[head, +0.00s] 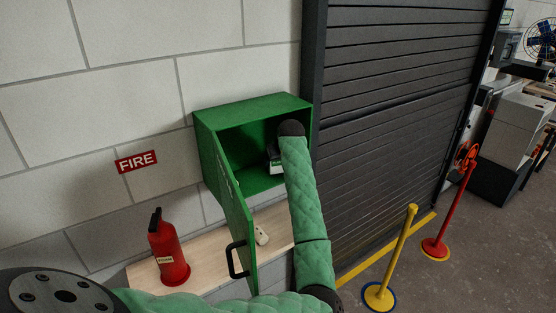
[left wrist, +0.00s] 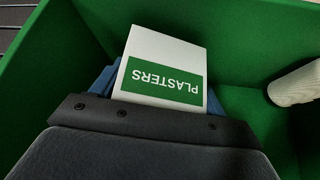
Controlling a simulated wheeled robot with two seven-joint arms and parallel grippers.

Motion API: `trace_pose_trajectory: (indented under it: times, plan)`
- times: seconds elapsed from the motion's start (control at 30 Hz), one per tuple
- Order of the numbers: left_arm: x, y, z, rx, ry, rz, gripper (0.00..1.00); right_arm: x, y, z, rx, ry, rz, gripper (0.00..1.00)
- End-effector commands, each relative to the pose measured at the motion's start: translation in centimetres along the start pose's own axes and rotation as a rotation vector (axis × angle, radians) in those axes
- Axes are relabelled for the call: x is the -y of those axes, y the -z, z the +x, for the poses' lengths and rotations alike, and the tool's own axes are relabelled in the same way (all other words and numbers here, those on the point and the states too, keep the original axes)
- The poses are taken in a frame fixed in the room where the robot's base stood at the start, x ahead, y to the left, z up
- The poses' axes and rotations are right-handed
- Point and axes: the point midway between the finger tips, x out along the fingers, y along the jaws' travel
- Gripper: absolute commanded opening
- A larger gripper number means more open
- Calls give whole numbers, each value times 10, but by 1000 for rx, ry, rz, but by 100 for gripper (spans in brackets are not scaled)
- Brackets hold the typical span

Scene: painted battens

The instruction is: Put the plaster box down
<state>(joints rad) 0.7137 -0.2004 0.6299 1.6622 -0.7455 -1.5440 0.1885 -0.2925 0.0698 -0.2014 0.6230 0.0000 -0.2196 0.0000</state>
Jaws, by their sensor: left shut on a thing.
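The plaster box (left wrist: 165,72) is white with a green label reading PLASTERS, upside down in the left wrist view. My left gripper (left wrist: 158,88) is shut on it, with a blue finger on each side. In the head view, my left arm reaches into the open green cabinet (head: 252,105) on the wall. The box (head: 274,163) shows there only as a small pale patch beside my arm, low in the cabinet. I cannot tell whether it touches the cabinet floor. My right gripper is not in view.
A white rounded object (left wrist: 295,84) lies to the right inside the cabinet. The green door (head: 238,225) hangs open towards me. Below are a wooden bench (head: 210,262), a red extinguisher (head: 168,250) and a cream object (head: 261,235). A dark shutter (head: 390,110) stands right.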

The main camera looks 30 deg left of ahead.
Motion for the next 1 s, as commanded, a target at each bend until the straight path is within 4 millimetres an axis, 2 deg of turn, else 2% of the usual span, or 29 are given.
trace_pose_trajectory:
  times: [0.2,0.23,0.33,0.53,0.77,1.0]
  plan:
    - [1,-2,5,0,1,-1,45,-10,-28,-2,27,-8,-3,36]
    - [1,-2,4,-1,1,-1,78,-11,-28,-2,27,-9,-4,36]
    - [1,-2,4,-1,0,-1,98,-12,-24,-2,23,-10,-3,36]
    - [0,-2,4,-1,0,-1,98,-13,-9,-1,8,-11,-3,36]
    - [0,0,-1,-2,0,-1,98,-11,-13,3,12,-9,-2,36]
    - [0,-1,-36,-5,-1,-3,98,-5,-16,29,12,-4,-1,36]
